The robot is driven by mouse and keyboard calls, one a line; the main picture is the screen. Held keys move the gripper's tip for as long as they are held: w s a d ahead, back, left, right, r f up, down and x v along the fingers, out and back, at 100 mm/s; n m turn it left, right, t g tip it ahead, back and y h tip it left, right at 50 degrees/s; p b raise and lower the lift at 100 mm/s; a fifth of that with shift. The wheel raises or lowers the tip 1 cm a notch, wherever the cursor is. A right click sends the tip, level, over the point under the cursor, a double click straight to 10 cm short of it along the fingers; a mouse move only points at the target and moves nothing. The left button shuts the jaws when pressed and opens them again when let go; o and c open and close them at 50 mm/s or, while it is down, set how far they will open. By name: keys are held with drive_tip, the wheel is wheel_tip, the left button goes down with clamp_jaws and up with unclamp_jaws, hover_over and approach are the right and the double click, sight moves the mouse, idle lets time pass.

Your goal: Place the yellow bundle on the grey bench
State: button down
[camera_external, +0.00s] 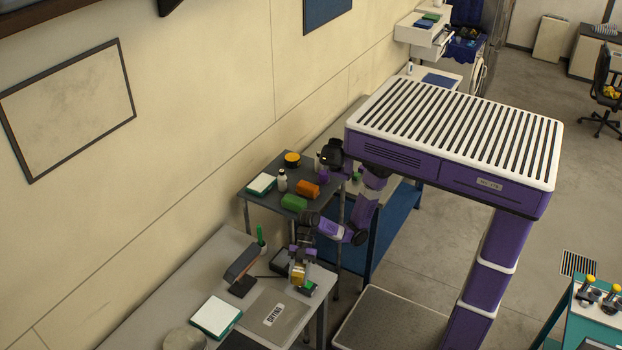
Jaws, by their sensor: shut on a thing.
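My gripper (298,264) is at the right end of a light grey bench (180,294), low over its far corner. It is shut on a small yellow thing, the yellow bundle (297,274), only partly visible between the fingers. A dark box (281,261) stands close behind it, and a small dark item with a green top (306,289) lies just below it in the picture. I cannot tell whether the bundle touches the bench or this item.
The bench also bears a grey mat marked DRYING (273,316), a white-and-teal pad (215,317), a dark upright tool (241,264) and a green bottle (261,242). A dark side table (262,198) behind holds orange and green rolls. Bare bench shows at left.

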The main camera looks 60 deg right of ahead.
drive_tip(key=w+a+m+t, duration=0.3)
drive_tip(key=w+m+t, duration=0.2)
drive_tip(key=w+m, duration=0.1)
drive_tip(key=a+f+m+t+b, duration=0.1)
drive_tip(key=f+m, duration=0.1)
drive_tip(key=f, duration=0.1)
drive_tip(key=a+f+m+t+h+b, duration=0.1)
drive_tip(key=a+f+m, duration=0.1)
drive_tip(key=f, duration=0.1)
drive_tip(key=s+a+f+m+t+h+b, duration=0.1)
drive_tip(key=a+f+m+t+b, duration=0.1)
drive_tip(key=f, duration=0.1)
idle(0.4)
drive_tip(key=shift+w+f, duration=0.1)
drive_tip(key=shift+f, duration=0.1)
idle(0.3)
drive_tip(key=c, duration=0.6)
unclamp_jaws()
drive_tip(key=shift+b+v, duration=0.3)
drive_tip(key=shift+v, duration=3.6)
drive_tip(key=shift+a, duration=0.1)
